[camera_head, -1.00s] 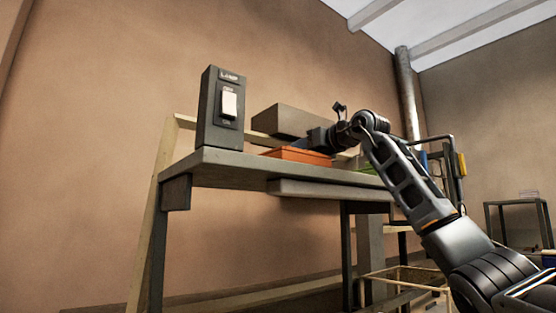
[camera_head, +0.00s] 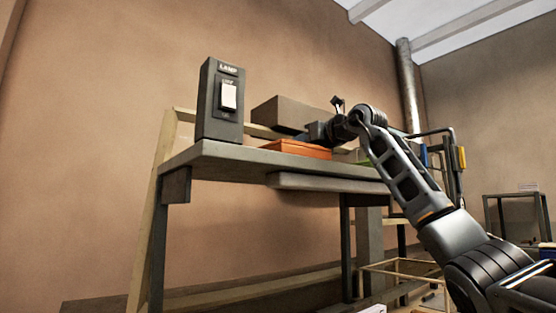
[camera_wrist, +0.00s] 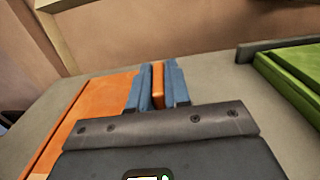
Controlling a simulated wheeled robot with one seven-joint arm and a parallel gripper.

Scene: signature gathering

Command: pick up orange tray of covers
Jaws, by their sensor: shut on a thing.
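The orange tray (camera_head: 300,149) sits on the grey tabletop, right of the lamp switch box. My gripper (camera_head: 314,131) is at the tray's far right part, reached over from the right. In the wrist view, the blue fingers (camera_wrist: 157,84) are shut on a narrow orange piece (camera_wrist: 158,80), which looks like the tray's wall. A wide orange surface of the tray (camera_wrist: 95,102) shows to the left of the fingers. The dark gripper body hides much of the tray, and I cannot make out the covers.
A dark lamp switch box (camera_head: 221,102) stands at the table's left end. A grey block (camera_head: 284,114) is behind the tray. A green tray (camera_wrist: 291,73) lies to the right, with bare tabletop (camera_wrist: 217,78) between.

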